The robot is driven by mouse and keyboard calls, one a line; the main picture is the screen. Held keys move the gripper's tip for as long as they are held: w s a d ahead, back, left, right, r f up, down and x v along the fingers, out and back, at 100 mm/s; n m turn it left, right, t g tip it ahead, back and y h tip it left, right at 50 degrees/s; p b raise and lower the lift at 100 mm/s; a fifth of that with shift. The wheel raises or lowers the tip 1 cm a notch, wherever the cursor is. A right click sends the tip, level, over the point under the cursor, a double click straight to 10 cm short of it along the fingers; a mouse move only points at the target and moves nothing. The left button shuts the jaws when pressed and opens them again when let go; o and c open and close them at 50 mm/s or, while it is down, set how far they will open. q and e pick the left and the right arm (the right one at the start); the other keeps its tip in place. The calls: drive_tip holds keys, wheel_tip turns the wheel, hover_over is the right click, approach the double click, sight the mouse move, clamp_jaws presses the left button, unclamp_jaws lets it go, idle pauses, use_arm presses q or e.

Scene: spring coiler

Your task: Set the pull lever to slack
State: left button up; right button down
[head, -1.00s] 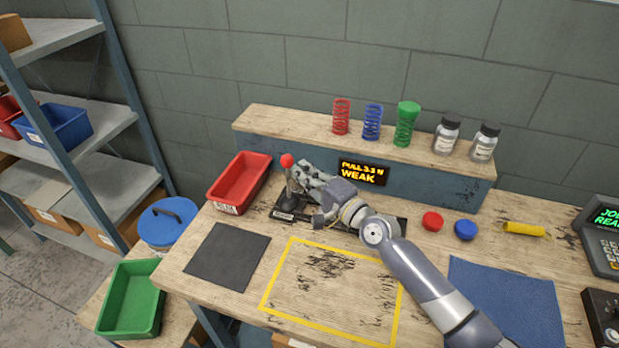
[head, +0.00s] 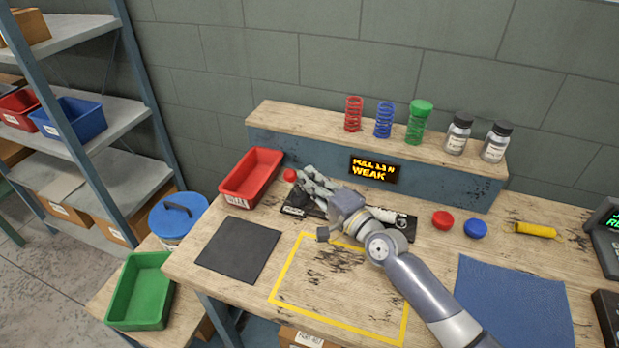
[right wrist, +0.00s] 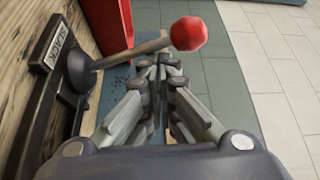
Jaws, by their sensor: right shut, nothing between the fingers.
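The pull lever has a red knob (head: 290,175) and a thin shaft, largely hidden behind my right gripper in the head view. In the right wrist view the knob (right wrist: 188,33) and shaft (right wrist: 135,52) stand out from a round pivot, leaning toward the end of the dark base with the SLACK plate (right wrist: 56,45). The base (head: 400,221) lies on the bench. My right gripper (head: 308,178) is shut and empty, its fingertips (right wrist: 158,68) right beside the shaft; I cannot tell if they touch it. My left gripper is out of view.
A display (head: 375,170) reads WEAK under a pull figure. A red tray (head: 236,188) stands just left of the lever. The raised shelf (head: 310,119) behind holds springs and jars. A yellow-outlined area (head: 330,290) and a dark mat (head: 238,250) in front are empty.

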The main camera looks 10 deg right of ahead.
drive_tip(key=shift+s+a+f, duration=0.1)
drive_tip(key=shift+s, duration=0.15)
drive_tip(key=v, duration=1.1)
drive_tip(key=shift+s+d, duration=0.2)
drive_tip(key=shift+d, duration=0.2)
